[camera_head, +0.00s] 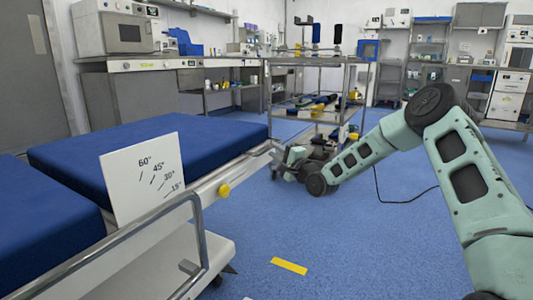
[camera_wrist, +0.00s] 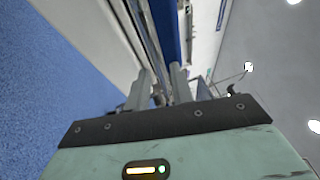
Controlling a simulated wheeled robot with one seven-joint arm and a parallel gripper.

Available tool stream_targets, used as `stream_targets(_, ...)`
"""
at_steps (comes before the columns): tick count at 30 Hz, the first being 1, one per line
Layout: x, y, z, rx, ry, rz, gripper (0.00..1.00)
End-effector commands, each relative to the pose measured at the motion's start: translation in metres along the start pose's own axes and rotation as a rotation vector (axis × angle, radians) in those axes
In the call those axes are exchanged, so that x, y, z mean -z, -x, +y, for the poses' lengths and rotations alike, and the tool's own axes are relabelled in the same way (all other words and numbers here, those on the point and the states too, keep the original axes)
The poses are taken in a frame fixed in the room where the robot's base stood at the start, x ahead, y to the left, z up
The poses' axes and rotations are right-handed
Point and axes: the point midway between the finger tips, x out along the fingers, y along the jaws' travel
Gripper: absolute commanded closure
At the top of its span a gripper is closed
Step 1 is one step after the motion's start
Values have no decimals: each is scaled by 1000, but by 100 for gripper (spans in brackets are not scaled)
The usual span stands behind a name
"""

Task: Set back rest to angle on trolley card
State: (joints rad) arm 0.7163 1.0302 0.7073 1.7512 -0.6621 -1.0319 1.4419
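The operating table has a blue padded section (camera_head: 215,133) that lies about flat. A white angle plate (camera_head: 130,185) stands at its near side, marked 60°, 45°, 30° and 15°. A yellow knob (camera_head: 224,190) sits on the pale side rail. My gripper (camera_head: 277,163) is by the far end of this rail. In the wrist view the fingers (camera_wrist: 163,88) stand apart, with a metal bar (camera_wrist: 152,40) running away between or behind them. I cannot tell whether they touch it. No readable card shows on the metal trolley (camera_head: 318,62).
A second blue pad (camera_head: 40,225) lies at the left, with a curved metal rail (camera_head: 203,235) in front. A yellow floor strip (camera_head: 289,266) lies on the open blue floor. Benches and shelves (camera_head: 430,47) line the back. A black cable (camera_head: 405,201) lies at the right.

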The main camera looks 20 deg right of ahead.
Motion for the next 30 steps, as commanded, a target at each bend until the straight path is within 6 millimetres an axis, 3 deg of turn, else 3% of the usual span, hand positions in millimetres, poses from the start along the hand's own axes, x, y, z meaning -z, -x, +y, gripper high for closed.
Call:
stream_targets(3, -1, -23, 4, 3, 2, -2, 77)
stream_targets(9, -1, -47, 2, 1, 0, -1, 77)
stream_targets(21, 0, -55, 0, -1, 0, 0, 77)
stream_targets(22, 0, -55, 0, -1, 0, 0, 79)
stream_targets(24, 0, -55, 0, -1, 0, 0, 99)
stream_targets(30, 0, -56, -2, 0, 2, -1, 100)
